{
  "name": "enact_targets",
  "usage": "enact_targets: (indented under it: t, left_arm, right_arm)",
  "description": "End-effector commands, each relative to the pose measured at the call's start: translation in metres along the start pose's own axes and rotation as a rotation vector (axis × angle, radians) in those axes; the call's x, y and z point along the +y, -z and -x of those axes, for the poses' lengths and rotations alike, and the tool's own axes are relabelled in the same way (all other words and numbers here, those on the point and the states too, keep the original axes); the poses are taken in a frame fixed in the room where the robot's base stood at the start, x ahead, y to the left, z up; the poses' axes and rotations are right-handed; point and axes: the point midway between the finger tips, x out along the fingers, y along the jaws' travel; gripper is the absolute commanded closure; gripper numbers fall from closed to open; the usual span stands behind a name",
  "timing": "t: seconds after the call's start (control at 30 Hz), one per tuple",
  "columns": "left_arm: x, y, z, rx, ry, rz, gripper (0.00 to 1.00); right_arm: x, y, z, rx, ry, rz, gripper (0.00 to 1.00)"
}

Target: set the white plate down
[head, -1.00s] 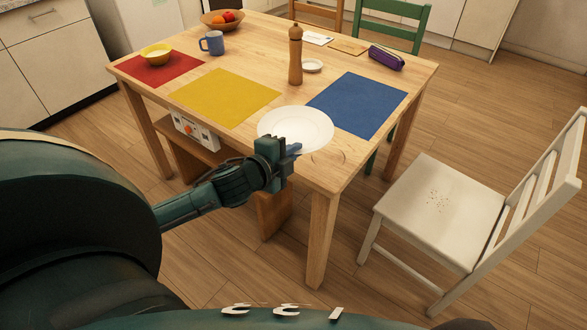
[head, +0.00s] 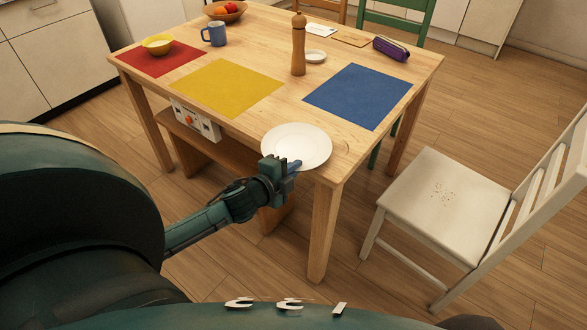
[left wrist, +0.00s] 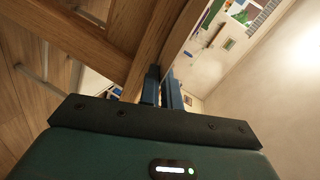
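The white plate (head: 297,145) is at the near edge of the wooden table (head: 235,62), and its near rim covers part of that edge in the head view. I cannot tell whether it touches the top. My left gripper (head: 292,165) is at the plate's near rim, its fingers close together and seemingly shut on the rim. In the left wrist view the two fingers (left wrist: 163,88) show with a narrow gap; the plate is hard to make out there. My right gripper is not in view.
A yellow mat (head: 228,88), a blue mat (head: 358,96) and a red mat (head: 150,65) with a yellow bowl (head: 158,45) lie on the table. A pepper mill (head: 298,45) and small dish (head: 315,56) stand behind the plate. A white chair (head: 440,193) is at right.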

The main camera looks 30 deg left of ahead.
Motion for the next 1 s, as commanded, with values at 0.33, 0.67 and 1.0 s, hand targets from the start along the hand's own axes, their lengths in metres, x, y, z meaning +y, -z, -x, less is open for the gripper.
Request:
enact_targets:
  t: [0.33,0.67,1.0]
  left_arm:
    - [0.002,-0.001,-0.001,0.000,0.000,0.000,0.78]
    - [0.000,0.000,0.000,0.000,0.000,0.000,0.73]
    - [0.001,0.000,0.049,-0.001,-0.004,0.001,0.73]
  right_arm:
    - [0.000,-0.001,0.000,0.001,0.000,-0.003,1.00]
    - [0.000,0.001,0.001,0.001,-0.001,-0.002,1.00]
    - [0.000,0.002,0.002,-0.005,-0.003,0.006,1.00]
